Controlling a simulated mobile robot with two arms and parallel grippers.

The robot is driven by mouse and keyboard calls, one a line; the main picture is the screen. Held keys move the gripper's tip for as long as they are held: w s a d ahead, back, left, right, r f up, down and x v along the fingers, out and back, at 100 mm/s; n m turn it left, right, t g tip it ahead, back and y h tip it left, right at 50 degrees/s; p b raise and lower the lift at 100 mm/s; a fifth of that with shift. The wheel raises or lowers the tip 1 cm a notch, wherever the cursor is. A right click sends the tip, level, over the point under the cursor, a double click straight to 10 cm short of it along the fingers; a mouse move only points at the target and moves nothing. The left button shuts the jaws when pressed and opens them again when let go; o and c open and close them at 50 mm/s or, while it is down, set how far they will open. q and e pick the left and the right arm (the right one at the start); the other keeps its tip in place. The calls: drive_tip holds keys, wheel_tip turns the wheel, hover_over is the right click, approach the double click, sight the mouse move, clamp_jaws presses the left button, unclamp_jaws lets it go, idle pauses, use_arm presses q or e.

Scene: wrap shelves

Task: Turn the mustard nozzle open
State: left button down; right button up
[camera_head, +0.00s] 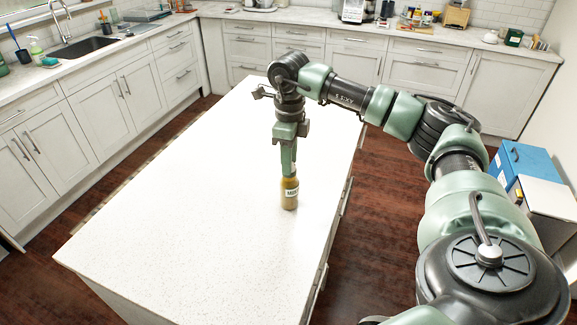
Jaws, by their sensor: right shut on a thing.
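The mustard bottle (289,194) is a small yellow-brown bottle with a white label. It stands upright on the white island top (200,200), right of the island's middle. My right gripper (289,172) points straight down over it and is shut on the top of the bottle. The nozzle is hidden between the fingers, so I cannot tell whether it is turned. My left gripper is not in view.
The island top around the bottle is bare. The island's right edge (338,205) lies close to the bottle. Counters with a sink (88,48) and several small items line the left and back walls. A blue box (525,160) stands at the right.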

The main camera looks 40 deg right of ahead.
drive_tip(key=shift+n, duration=2.9)
drive_tip(key=o, duration=0.7)
drive_tip(key=shift+o, duration=0.2)
